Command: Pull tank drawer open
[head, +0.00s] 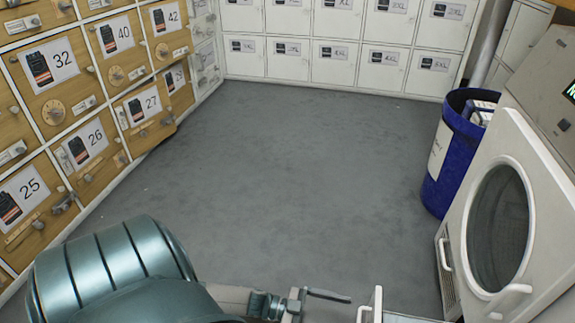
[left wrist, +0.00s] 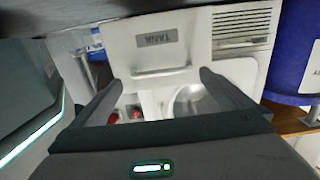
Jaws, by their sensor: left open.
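The tank drawer (left wrist: 187,50) has a white front with a label that reads TANK upside down in the left wrist view. Its bar handle (left wrist: 160,72) lies across the front, between and just beyond the fingers of my left gripper (left wrist: 160,84). In the head view the drawer's handle (head: 361,313) shows at the bottom edge, and the drawer appears to stand out from the white machine (head: 548,160). My left gripper (head: 328,296) is open and empty, a short gap left of the handle. Most of the drawer is cut off in the head view. My right gripper is not seen.
The machine's round door (head: 498,228) faces the room above the drawer. A blue bin (head: 455,165) stands beside the machine. Numbered wooden lockers (head: 85,175) line the left, and white lockers (head: 340,50) the back. The grey floor (head: 280,170) between is clear.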

